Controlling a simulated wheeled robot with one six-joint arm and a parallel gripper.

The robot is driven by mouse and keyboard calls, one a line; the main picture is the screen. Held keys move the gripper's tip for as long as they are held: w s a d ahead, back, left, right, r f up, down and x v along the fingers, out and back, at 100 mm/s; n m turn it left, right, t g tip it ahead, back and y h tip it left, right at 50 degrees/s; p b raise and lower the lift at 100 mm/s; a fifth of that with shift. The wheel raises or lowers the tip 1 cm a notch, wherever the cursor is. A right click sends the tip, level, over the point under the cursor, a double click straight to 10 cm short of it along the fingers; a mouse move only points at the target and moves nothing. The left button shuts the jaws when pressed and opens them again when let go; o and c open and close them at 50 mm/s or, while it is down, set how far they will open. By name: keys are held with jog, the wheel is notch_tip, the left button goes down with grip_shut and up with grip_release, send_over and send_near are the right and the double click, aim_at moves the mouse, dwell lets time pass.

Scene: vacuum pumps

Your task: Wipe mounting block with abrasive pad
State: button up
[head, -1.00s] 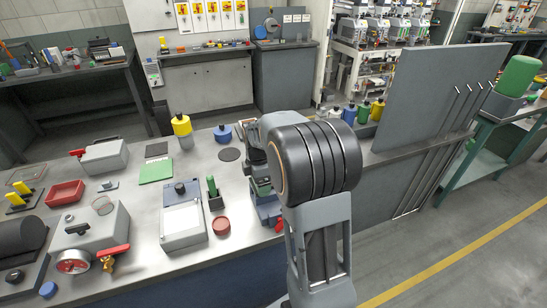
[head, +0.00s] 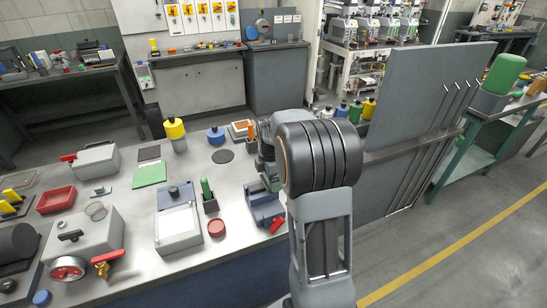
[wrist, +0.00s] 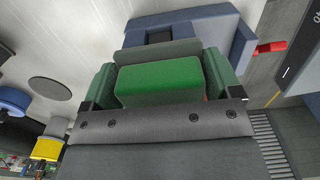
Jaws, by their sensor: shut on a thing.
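My gripper (wrist: 160,92) is shut on a green block-shaped pad (wrist: 160,82), with a finger at each side of it. A grey slab (wrist: 150,52) shows just beyond the pad; I cannot tell whether it is part of the pad or the mounting block. Beyond that is a blue vise-like fixture (wrist: 205,35) with a red handle (wrist: 270,47). In the head view the fixture (head: 264,208) sits at the bench's right front edge, partly hidden by my arm, with my gripper (head: 270,182) just above it. Contact cannot be told.
On the steel bench are a white-topped instrument (head: 178,226), a green brush-like tool in a holder (head: 207,196), a red round cap (head: 216,228), a dark disc (head: 222,156) and a blue-lidded jar (head: 215,136). An upright grey panel (head: 430,90) stands to the right.

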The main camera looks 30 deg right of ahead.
notch_tip(320, 180, up, 8)
jog(key=p, duration=0.5)
jog(key=shift+r, duration=0.15)
dwell(0.4)
